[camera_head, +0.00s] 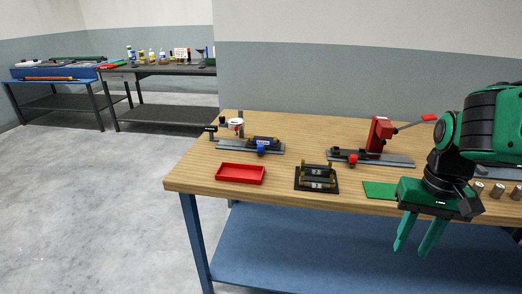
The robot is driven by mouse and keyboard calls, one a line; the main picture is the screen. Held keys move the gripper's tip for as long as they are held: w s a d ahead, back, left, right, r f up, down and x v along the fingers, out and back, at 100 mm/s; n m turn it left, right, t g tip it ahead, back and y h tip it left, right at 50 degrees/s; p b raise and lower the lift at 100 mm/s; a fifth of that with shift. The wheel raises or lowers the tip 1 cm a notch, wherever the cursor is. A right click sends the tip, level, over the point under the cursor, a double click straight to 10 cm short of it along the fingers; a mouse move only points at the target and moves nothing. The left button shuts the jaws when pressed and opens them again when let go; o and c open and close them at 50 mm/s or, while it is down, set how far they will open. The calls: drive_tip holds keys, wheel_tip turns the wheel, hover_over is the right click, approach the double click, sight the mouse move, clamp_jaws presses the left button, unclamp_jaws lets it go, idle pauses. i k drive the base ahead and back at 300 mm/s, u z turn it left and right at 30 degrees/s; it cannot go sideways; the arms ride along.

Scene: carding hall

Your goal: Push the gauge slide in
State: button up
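A gauge fixture (221,146) stands at the back left of the wooden table. It has a grey rail, a round white dial (236,123) at its left end, and a dark slide (264,140) with a blue knob (262,149) toward the right of the rail. I take this to be the gauge slide; a gap seems to show between it and the dial, but small details are unclear. My gripper (410,251) is green, with two fingers apart and nothing between them. It points down in front of the table's front edge, far right of the fixture.
A red tray (240,181) and a black stand with brass parts (317,187) are in front of the fixture. A red lever press (379,134) on a rail (397,162), a green mat (380,190) and several metal cylinders (497,190) are to the right.

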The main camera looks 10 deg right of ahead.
sight(261, 148)
drive_tip(key=u, duration=0.15)
drive_tip(key=i, duration=1.15)
drive_tip(key=z, duration=0.15)
